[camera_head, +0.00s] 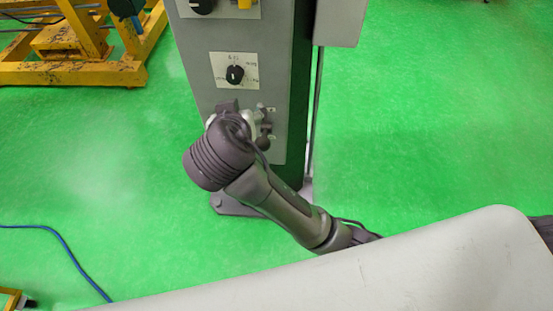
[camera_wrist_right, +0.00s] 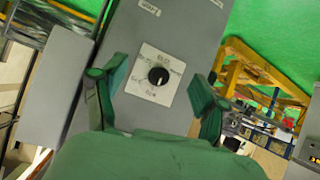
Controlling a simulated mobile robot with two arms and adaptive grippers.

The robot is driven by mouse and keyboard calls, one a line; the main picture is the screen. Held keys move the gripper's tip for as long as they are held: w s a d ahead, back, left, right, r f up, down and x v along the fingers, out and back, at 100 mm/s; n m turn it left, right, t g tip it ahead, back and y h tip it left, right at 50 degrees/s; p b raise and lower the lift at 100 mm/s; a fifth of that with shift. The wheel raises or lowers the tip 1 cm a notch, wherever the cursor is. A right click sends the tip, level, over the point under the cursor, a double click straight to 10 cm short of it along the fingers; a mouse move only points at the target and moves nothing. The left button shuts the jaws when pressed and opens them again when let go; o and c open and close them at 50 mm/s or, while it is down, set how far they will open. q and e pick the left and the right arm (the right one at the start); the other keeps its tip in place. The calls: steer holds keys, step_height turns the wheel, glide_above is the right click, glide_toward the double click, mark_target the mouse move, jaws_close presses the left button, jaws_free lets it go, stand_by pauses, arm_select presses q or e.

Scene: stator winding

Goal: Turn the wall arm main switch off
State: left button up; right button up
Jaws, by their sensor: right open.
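A grey column (camera_head: 270,60) carries a rotary switch (camera_head: 235,74) with a black knob on a pale labelled plate. Another black knob (camera_head: 203,5) shows at the top edge. My right arm reaches to the column's lower part, and its wrist hides much of the gripper there. In the right wrist view my right gripper (camera_wrist_right: 153,80) is open and empty. A black rotary knob (camera_wrist_right: 158,76) on a white labelled plate shows between its fingers, apart from them. I cannot tell which of the column's switches it is, nor read the labels clearly. My left gripper is out of view.
A yellow switch part (camera_head: 245,3) sits beside the top knob. A grey box (camera_head: 340,20) juts from the column's right side. A yellow metal frame (camera_head: 85,45) stands at the upper left. A blue cable (camera_head: 65,245) lies on the green floor, which is otherwise largely open.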

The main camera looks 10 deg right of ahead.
steer(key=s+d+f+g, duration=0.1)
steer(key=s+d+f, duration=0.1)
steer(key=f, duration=0.4)
steer(key=s+d+f+n+g+y, duration=0.1)
steer(key=s+d+f+g, duration=0.1)
steer(key=s+d+f, duration=0.1)
step_height(320, 180, down, 3)
steer(key=shift+s+d+r+g+y, duration=0.15)
steer(key=shift+s+d+g+y, duration=0.15)
steer(key=shift+d, duration=0.25)
steer(key=s+d+f+n+g, duration=0.1)
steer(key=s+f+n+g, duration=0.1)
steer(key=f, duration=1.3)
steer(key=s+d+f+n+g, duration=0.1)
steer(key=s+d+f, duration=0.15)
steer(key=f, duration=1.25)
steer(key=s+d+f+g, duration=0.1)
steer(key=s+d+f, duration=0.2)
steer(key=s+f, duration=0.3)
steer(key=s+d+f+g, duration=0.1)
steer(key=s+d+f, duration=0.3)
steer(key=s, duration=1)
steer(key=s+d+f+g+y, duration=0.1)
steer(key=s+d+f, duration=0.2)
steer(key=s+f, duration=0.7)
steer(key=shift+d+f+m, duration=0.25)
steer(key=shift+d+m, duration=0.05)
steer(key=shift+d, duration=0.1)
